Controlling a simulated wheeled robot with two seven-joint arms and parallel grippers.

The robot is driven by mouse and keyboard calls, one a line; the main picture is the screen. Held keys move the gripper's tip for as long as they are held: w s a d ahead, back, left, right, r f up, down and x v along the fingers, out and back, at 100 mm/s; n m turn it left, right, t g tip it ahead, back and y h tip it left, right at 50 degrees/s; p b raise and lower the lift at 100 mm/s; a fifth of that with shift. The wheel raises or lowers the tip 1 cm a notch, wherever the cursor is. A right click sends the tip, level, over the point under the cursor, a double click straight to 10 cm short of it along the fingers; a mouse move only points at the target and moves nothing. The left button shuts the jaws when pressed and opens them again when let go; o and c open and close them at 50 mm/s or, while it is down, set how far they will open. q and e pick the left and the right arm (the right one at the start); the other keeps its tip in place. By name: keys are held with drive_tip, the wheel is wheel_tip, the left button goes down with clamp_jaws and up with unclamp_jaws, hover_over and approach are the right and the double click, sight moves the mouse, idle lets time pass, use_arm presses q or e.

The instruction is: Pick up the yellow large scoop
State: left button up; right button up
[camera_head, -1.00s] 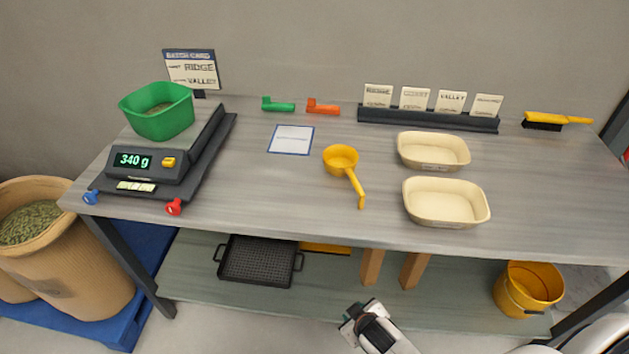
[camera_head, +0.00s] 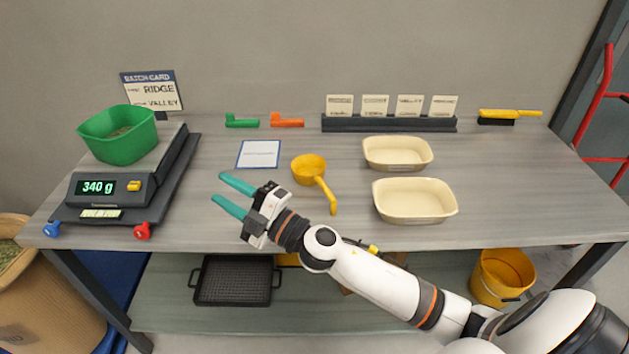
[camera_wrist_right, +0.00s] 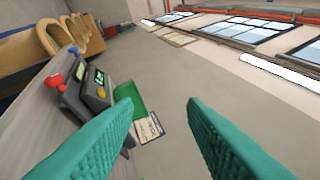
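The yellow large scoop (camera_head: 309,169) lies on the grey table (camera_head: 490,185), its bowl toward the back and its bent handle toward the front edge. My right gripper (camera_head: 230,195) is to the left of the scoop, over the front part of the table. Its two teal fingers are apart and nothing is between them. In the right wrist view the open fingers (camera_wrist_right: 160,135) point toward the scale and the wall, and the scoop is not seen there. My left gripper is not in view.
A scale (camera_head: 110,195) with a green tub (camera_head: 118,145) stands at the left. Two cream trays (camera_head: 398,165) sit right of the scoop. A white sheet (camera_head: 258,154) lies behind the gripper.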

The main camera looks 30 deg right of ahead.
drive_tip(key=a+r+n+g+y, duration=0.2)
drive_tip(key=a+n+g+y, duration=0.15)
drive_tip(key=n, duration=0.35)
drive_tip(key=n+g+h, duration=0.7)
drive_tip(key=g+h, duration=0.3)
drive_tip(key=h, duration=0.5)
approach(322, 181)
drive_tip(key=x, duration=0.5)
drive_tip(key=shift+w+d+p, duration=0.15)
drive_tip(key=shift+p, duration=0.15)
drive_tip(key=shift+w+f, duration=0.15)
drive_tip(key=shift+f, duration=0.35)
drive_tip(key=p+x, duration=0.1)
drive_tip(key=x, duration=0.3)
drive_tip(key=shift+f, duration=0.25)
